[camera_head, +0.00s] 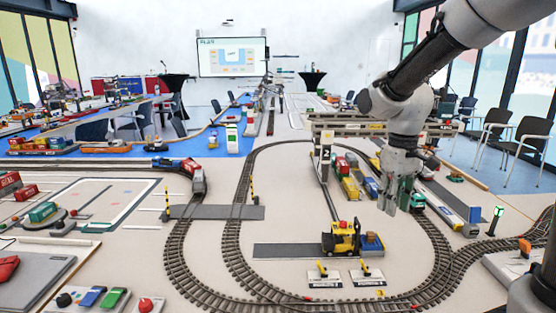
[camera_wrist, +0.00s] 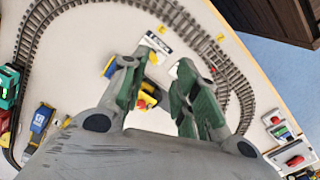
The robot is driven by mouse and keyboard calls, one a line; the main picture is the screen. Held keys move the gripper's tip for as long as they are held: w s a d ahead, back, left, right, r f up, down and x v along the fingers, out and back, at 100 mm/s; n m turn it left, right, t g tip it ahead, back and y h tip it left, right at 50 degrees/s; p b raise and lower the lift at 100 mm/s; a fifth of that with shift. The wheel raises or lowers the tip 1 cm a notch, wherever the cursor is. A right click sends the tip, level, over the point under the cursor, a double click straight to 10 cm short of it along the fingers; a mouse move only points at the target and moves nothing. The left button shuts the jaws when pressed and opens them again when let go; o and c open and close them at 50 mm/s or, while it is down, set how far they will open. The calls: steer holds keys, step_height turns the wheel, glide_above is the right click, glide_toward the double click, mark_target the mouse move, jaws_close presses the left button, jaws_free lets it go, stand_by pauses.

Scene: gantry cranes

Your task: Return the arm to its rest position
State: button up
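My arm (camera_head: 420,70) reaches in from the upper right in the head view and bends down at the wrist. My gripper (camera_head: 403,203) hangs pointing down over the right part of the model railway table. In the wrist view my gripper (camera_wrist: 158,66) has its two green-padded fingers spread apart, with nothing held between them. The tabletop and part of a yellow toy vehicle (camera_wrist: 148,98) show below and between the fingers.
A yellow forklift (camera_head: 342,238) with a blue load stands inside the looped track (camera_head: 232,235). A gantry crane (camera_head: 323,150) stands behind my gripper. A green signal lamp (camera_head: 496,219) is to the right. Chairs (camera_head: 525,140) stand beyond the table.

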steer(key=s+d+r+m+t, duration=0.2)
steer(key=s+d+r, duration=0.1)
steer(key=s, duration=0.6)
steer(key=s+d+r+m+t, duration=0.2)
steer(key=s+d+r, duration=0.2)
steer(key=s, duration=0.5)
steer(key=shift+d+r+m+t, duration=0.25)
steer(key=shift+d+m+t, duration=0.15)
steer(key=shift+d, duration=0.1)
